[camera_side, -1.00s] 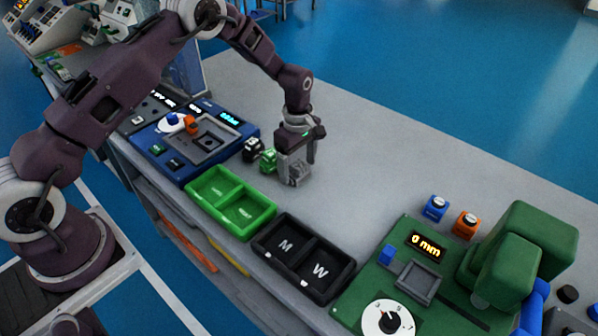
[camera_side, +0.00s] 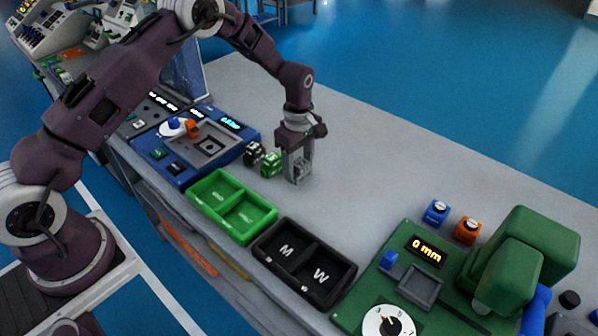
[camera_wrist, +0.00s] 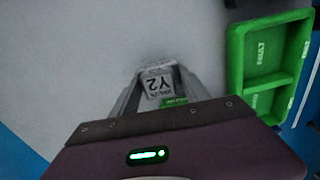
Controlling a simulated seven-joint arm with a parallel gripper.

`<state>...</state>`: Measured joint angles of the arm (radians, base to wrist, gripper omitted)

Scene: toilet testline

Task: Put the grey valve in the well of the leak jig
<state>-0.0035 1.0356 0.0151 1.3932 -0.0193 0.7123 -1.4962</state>
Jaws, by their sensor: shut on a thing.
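The grey valve (camera_side: 300,165) is between the two fingers of my gripper (camera_side: 299,174), which is shut on it. In the wrist view the valve (camera_wrist: 158,86) shows a white label reading "Y2" and a green patch. The gripper is low over the grey table, right of the blue jig; I cannot tell whether the valve touches the table. The blue jig, which looks like the leak jig (camera_side: 170,164), has a grey square well (camera_side: 209,146) with a dark centre, and it looks empty. An orange part and a blue knob stand at the well's far left corner.
A black block (camera_side: 253,152) and a green block (camera_side: 271,164) stand between jig and gripper. A green two-part tray (camera_side: 216,222) and a black tray marked M and W (camera_side: 303,262) lie in front. A green machine (camera_side: 405,287) is at right. The table behind is clear.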

